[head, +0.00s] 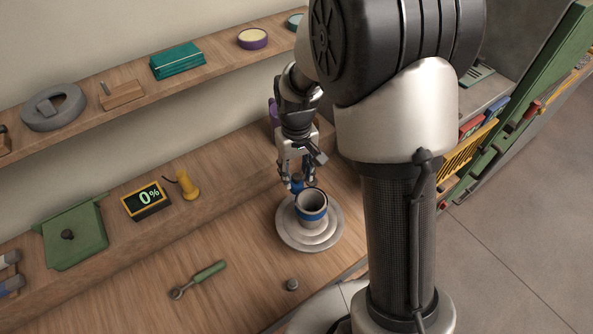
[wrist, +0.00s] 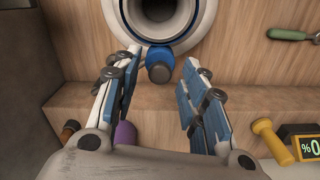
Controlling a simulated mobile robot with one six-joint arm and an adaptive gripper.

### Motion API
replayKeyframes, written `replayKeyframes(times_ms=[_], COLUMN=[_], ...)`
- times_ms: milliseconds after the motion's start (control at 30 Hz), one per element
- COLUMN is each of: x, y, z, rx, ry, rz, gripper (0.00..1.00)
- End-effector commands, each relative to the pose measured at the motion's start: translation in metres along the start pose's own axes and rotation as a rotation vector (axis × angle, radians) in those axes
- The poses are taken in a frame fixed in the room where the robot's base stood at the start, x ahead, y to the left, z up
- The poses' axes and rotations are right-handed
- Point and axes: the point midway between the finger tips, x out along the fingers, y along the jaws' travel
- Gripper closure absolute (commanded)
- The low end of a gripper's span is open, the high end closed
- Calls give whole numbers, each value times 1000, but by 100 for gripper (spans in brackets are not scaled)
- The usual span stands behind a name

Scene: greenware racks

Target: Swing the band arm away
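A cup with a blue band (head: 312,203) stands on a round grey wheel (head: 283,232) on the bench. A small blue knob (head: 297,187) sits at the cup's back-left side, under my gripper (head: 296,176). In the wrist view the blue knob (wrist: 160,70) is at the cup's near edge, close to the fingertips and between their two lines. My gripper (wrist: 161,58) is open, with a gap on both sides of the knob and nothing held. Whether the knob belongs to the band arm cannot be told; no other arm part shows clearly.
A yellow tool (head: 187,186) and a display reading 0% (head: 148,201) stand left of my gripper. A green-handled tool (head: 199,280) and a small grey knob (head: 292,285) lie in front. A purple object (wrist: 125,135) is near the fingers. A shelf (head: 215,66) runs along the wall.

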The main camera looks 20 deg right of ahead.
Motion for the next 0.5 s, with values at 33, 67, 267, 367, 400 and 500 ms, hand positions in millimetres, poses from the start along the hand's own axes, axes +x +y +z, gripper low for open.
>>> replayKeyframes(times_ms=[33,67,267,367,400,500], x=[0,0,0,0,0,0], y=[0,0,0,0,0,0], z=[0,0,0,0,0,0], rx=[0,0,0,0,0,0], ry=[0,0,0,0,0,0], rz=[0,0,0,0,0,0], gripper=[66,68,82,88,91,98])
